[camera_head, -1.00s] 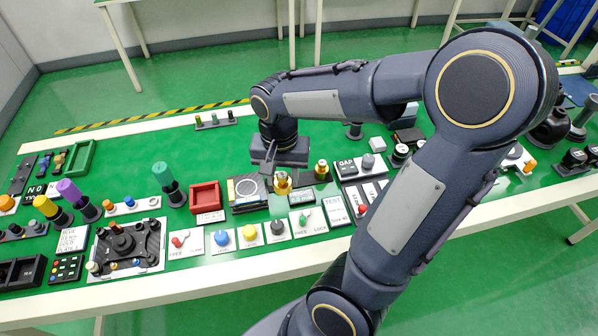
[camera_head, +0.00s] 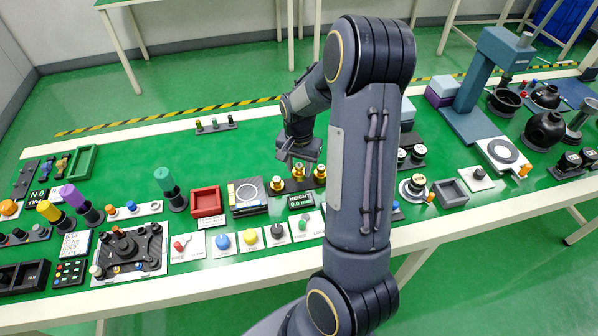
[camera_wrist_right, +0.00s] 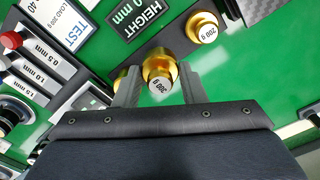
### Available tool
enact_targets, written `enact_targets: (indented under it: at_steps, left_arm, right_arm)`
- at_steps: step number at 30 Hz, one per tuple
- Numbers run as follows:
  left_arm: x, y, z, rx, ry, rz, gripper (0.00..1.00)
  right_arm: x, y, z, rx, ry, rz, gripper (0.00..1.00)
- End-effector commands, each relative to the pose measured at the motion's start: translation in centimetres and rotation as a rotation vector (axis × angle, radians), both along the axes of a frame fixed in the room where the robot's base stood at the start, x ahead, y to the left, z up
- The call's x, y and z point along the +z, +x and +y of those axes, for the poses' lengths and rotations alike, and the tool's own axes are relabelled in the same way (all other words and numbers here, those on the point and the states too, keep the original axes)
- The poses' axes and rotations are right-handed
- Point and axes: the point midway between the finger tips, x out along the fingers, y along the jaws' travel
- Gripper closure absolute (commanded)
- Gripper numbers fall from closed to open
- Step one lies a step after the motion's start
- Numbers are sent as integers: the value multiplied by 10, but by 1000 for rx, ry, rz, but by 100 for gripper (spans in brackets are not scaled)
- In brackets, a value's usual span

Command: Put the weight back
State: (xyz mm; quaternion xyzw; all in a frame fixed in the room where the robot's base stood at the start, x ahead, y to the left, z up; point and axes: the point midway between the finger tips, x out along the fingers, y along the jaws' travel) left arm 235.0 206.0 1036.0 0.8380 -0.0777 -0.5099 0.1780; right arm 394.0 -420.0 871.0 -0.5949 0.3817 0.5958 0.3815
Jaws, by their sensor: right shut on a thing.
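My right gripper (camera_head: 298,160) points down over the dark weight rack (camera_head: 299,186) and is shut on a brass weight (camera_head: 298,171), the middle one of three in the head view. In the right wrist view the held weight (camera_wrist_right: 160,73) sits between the two fingers (camera_wrist_right: 161,88), its pale top lettered in grams. A second brass weight (camera_head: 320,172) stands at the rack's right; its top reads 200 g in the wrist view (camera_wrist_right: 202,27). A third brass weight (camera_head: 276,186) is at the rack's left. I cannot tell whether the held weight is fully seated. My left gripper is not in view.
The height display (camera_head: 301,201) is in front. Knobs and switches line the front edge. My right arm hides part of the bench.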

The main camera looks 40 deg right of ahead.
Motion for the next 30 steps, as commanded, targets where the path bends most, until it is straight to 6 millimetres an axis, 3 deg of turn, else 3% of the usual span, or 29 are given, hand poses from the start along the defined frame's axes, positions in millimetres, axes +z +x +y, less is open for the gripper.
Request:
enact_targets:
  at_steps: [9, 21, 22, 26, 30]
  left_arm:
    - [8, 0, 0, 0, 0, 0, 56]
    - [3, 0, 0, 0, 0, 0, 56]
    - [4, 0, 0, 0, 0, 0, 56]
    - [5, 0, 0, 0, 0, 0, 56]
    - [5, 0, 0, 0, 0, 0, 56]
  right_arm:
    - [-35, 4, -5, 1, 0, 1, 99]
    - [-42, 4, -4, 1, 0, -1, 99]
    - [-41, 4, -4, 1, 0, 0, 59]
    - [-40, 4, -4, 1, 0, 0, 42]
    - [-40, 4, -4, 1, 0, 0, 41]
